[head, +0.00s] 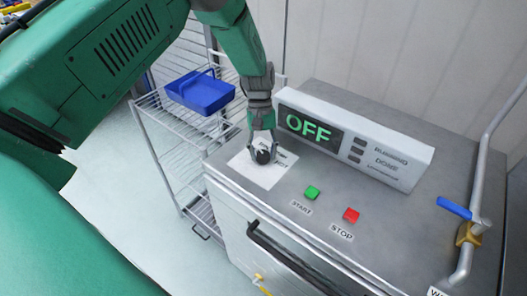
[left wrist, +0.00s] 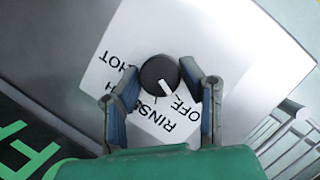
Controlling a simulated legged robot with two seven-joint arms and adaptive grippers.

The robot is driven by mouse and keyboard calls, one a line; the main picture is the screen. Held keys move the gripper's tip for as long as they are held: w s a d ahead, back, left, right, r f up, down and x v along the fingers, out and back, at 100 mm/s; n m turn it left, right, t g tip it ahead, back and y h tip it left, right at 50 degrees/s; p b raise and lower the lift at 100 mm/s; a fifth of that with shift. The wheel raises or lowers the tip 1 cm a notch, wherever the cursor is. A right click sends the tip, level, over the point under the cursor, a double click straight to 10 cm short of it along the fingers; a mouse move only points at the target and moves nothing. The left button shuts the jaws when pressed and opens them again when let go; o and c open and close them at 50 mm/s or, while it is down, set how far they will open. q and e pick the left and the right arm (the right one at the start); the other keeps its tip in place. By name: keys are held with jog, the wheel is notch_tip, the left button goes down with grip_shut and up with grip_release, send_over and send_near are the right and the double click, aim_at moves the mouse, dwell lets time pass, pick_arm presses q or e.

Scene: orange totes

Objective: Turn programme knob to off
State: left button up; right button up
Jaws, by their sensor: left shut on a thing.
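The programme knob (head: 262,157) is a dark round dial on a white label plate (head: 262,176) at the left of the machine's top. In the left wrist view the knob (left wrist: 159,76) has a white pointer aimed down-right, toward the word OFF. The words RINSE and HOT also show on the label. My left gripper (head: 262,147) comes down from above and is shut on the knob, its fingers on either side. The gripper (left wrist: 168,90) hides part of the label. The display (head: 309,129) reads OFF in green. My right gripper is not in view.
A green START button (head: 312,192) and a red STOP button (head: 351,215) sit right of the knob. A blue-handled valve (head: 455,208) and pipe stand at the right. A wire rack (head: 170,125) with a blue bin (head: 200,92) stands left of the machine.

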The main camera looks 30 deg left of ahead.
pick_arm(q)
jog(key=shift+s+f, duration=0.1)
jog(key=o, duration=1.1)
jog(key=shift+o, duration=0.2)
jog(key=shift+r, duration=0.2)
jog(key=v, duration=1.1)
jog(key=shift+w, duration=0.4)
jog(key=shift+a+r, duration=0.15)
